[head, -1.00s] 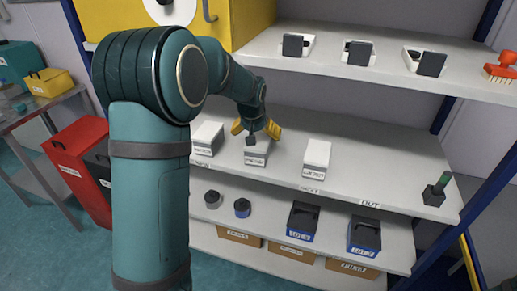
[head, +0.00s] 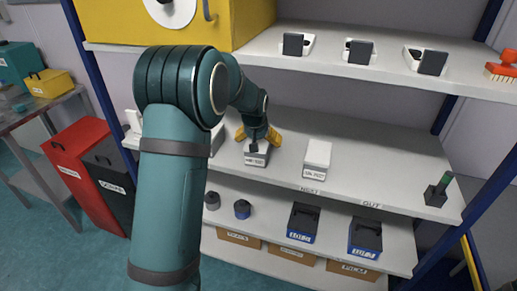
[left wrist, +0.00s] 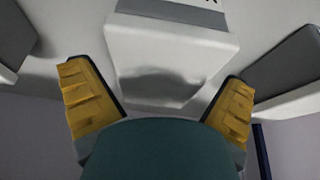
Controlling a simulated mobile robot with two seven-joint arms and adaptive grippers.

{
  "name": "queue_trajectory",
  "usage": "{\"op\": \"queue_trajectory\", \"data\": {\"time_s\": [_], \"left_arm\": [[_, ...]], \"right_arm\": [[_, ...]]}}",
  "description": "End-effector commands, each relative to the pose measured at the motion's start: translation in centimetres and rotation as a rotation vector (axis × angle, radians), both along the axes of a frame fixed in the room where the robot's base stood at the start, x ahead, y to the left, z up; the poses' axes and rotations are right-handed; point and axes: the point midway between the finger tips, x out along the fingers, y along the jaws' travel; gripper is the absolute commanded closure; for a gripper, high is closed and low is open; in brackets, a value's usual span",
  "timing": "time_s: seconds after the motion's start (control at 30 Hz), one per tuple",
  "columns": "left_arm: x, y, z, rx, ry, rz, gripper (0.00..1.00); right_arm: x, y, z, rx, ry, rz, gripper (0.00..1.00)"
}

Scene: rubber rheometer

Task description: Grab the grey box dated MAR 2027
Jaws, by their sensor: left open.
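Several pale grey boxes with dated front labels stand on the middle shelf. One box (head: 257,158) is directly below my left gripper (head: 256,138); its label is too small to read surely. The left gripper is open, its yellow fingers apart above the box. In the left wrist view the pale box (left wrist: 170,55) lies between the two open fingers (left wrist: 160,100), with a gap on each side. Another grey box (head: 317,158) stands to the right, and one (head: 217,138) to the left is partly hidden by my arm. My right gripper is not in view.
The shelf above (head: 380,75) holds several dark-and-white items and overhangs the boxes. A green-handled stamp (head: 437,190) stands at the middle shelf's right end. Black-and-blue bins (head: 303,222) sit on the shelf below.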

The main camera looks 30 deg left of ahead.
Motion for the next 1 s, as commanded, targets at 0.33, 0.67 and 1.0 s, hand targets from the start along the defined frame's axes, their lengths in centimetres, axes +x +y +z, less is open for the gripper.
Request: {"op": "queue_trajectory", "data": {"time_s": [0.33, 0.67, 1.0], "left_arm": [[-0.02, 0.02, -0.47, 0.0, 0.0, 0.0, 0.0], [-0.02, 0.0, -0.47, 0.0, 0.0, 0.0, 0.21], [0.03, 0.01, -0.37, 0.001, -0.002, 0.0, 0.68]], "right_arm": [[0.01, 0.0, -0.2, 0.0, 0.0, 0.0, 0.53], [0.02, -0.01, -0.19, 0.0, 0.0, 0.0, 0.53], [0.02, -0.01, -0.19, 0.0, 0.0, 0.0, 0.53]]}}
